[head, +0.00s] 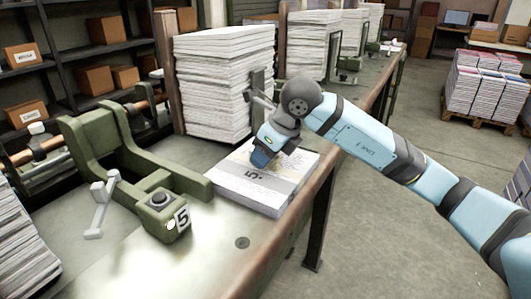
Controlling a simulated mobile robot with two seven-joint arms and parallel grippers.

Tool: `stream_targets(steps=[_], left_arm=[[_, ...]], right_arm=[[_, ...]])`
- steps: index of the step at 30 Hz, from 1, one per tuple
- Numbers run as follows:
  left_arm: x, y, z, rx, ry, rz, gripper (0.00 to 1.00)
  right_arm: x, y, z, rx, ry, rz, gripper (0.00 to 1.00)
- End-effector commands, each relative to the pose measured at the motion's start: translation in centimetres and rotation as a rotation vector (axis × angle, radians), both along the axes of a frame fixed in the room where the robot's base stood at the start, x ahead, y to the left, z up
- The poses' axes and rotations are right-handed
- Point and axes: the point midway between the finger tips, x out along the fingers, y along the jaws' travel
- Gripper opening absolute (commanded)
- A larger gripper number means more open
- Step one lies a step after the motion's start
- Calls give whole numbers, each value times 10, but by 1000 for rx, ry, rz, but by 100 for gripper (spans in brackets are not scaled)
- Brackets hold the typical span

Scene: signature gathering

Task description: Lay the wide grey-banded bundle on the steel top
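The wide grey-banded bundle (240,192) is a flat white stack of printed sheets with a grey band and dark marks on its upper face. It is at the near right part of the bench, close to the front edge, and appears to lie flat on the steel top (205,254). My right gripper (262,160) points down at the far part of the bundle and hides some of its upper face. Its fingers overlap from this side, so I cannot tell whether they grip the bundle. My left gripper is not in view.
A tall paper stack (222,85) stands behind the bundle. A green machine (95,135) with a lever and a block marked 5 (163,215) stands to the left. Another stack (22,250) is at the left edge. The near steel surface is clear.

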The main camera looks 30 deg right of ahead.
Motion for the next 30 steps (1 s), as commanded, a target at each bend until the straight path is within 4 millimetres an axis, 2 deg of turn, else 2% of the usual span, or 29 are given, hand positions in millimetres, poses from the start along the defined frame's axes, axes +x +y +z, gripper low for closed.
stream_targets(steps=[7,11,24,30], left_arm=[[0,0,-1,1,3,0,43],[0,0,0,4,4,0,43],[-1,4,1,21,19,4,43],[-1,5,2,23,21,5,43]], right_arm=[[0,0,1,0,0,0,42],[-3,-2,9,0,-1,0,42],[-37,-22,87,0,-3,-1,42],[-46,-27,105,1,-1,0,42]])
